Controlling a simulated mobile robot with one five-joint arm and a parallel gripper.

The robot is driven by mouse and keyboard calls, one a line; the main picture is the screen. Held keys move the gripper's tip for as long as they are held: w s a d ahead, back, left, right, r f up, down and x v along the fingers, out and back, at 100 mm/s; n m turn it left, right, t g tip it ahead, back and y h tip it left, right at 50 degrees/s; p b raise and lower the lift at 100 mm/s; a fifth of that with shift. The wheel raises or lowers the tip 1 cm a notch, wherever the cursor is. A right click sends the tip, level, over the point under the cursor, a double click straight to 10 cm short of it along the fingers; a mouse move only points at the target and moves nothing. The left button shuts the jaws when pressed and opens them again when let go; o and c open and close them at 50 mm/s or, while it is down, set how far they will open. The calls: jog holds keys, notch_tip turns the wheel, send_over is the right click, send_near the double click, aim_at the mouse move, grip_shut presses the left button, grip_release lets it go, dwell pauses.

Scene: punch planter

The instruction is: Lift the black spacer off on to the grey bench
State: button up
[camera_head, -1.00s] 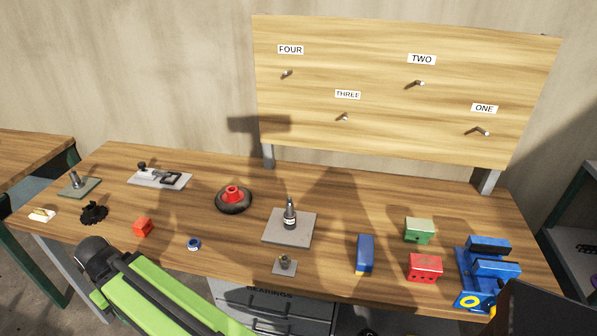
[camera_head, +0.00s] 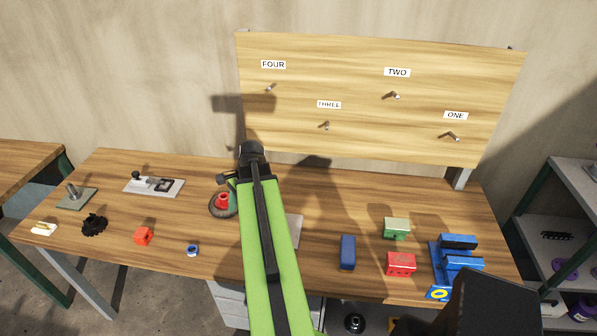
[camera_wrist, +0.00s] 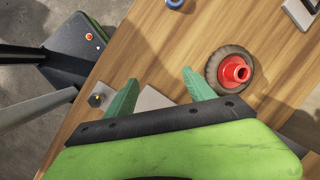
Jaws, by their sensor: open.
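No part can be made out for certain as the black spacer. A black toothed piece (camera_head: 94,224) lies on the wooden bench (camera_head: 330,278) at the left. A grey plate (camera_head: 295,231) lies mid-bench; its upright post, seen earlier, is now hidden behind my arm. In the wrist view the plate (camera_wrist: 153,98) shows between the green fingers of my gripper (camera_wrist: 160,92). My gripper is open, with nothing seen between its fingertips but plate and bench below. No bench that is plainly grey shows; a grey shelf unit (camera_head: 535,232) stands at the right.
A black wheel with a red hub (camera_head: 222,202) is left of my arm; it also shows in the wrist view (camera_wrist: 235,72). Blue (camera_head: 347,252), green (camera_head: 396,228) and red (camera_head: 401,263) blocks and a blue vise (camera_head: 455,265) stand right. A peg board (camera_head: 380,120) rises behind.

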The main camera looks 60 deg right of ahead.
jog(key=s+d+r+m+t+p, duration=0.1)
jog(key=s+d+r+m+p, duration=0.15)
jog(key=s+d+m, duration=0.45)
jog(key=s+d+r+m+t+p, duration=0.1)
jog(key=s+d+r+m, duration=0.25)
jog(key=s+d, duration=0.35)
jog(key=shift+n+h, duration=0.3)
jog(key=shift+n, duration=0.05)
jog(key=b+x, duration=0.5)
jog(key=a+b+x, duration=0.1)
jog(key=b+x, duration=0.4)
jog(key=x, duration=0.1)
jog(key=s+b+x, duration=0.1)
jog(key=b+x, duration=0.4)
jog(key=b, duration=0.1)
jog(key=shift+a+f, duration=0.25)
jog(key=shift+f, duration=0.25)
jog(key=shift+r, duration=0.1)
grip_shut()
jog(key=shift+w+r+p, duration=0.1)
jog(key=shift+r+p, duration=5.9)
jog(key=shift+p, duration=0.1)
